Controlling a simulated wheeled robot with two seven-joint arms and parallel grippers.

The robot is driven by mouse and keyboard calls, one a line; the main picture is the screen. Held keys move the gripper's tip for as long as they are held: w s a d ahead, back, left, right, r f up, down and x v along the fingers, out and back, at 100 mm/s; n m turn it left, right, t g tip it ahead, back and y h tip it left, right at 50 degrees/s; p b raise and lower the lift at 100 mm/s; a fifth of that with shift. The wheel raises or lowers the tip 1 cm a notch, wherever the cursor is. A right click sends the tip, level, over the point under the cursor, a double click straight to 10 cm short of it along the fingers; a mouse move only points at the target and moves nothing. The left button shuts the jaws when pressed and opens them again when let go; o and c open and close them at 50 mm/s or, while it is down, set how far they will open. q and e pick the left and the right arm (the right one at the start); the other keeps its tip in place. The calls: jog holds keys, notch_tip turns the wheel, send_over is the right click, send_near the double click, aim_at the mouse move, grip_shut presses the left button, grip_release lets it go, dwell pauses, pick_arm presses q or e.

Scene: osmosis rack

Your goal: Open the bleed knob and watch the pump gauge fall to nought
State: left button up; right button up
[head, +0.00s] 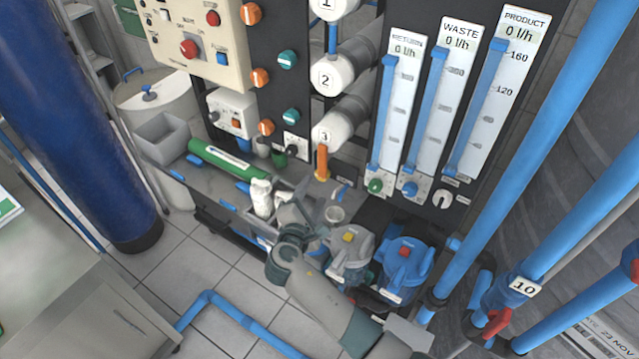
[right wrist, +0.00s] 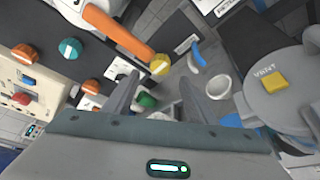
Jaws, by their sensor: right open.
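No label reading bleed can be made out. A small black knob (head: 292,149) sits on a white plate low on the dark panel; it also shows in the right wrist view (right wrist: 121,78), beyond my left-hand finger. My right gripper (head: 296,197) is open and empty above the bench, below this plate. In the right wrist view the two fingers (right wrist: 157,85) stand apart, with a green cup (right wrist: 147,101) showing between them. A yellow button marked VENT (right wrist: 274,81) is on a grey housing at right. I cannot pick out the pump gauge. My left gripper is out of view.
Flow columns (head: 399,105) read 0 l/h.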

jog(key=b+x, duration=0.3)
jog(key=x, duration=0.5)
jog(key=shift+b, duration=0.35)
jog(key=shift+s, duration=0.1)
jog(key=c, duration=1)
jog(key=shift+c, duration=0.2)
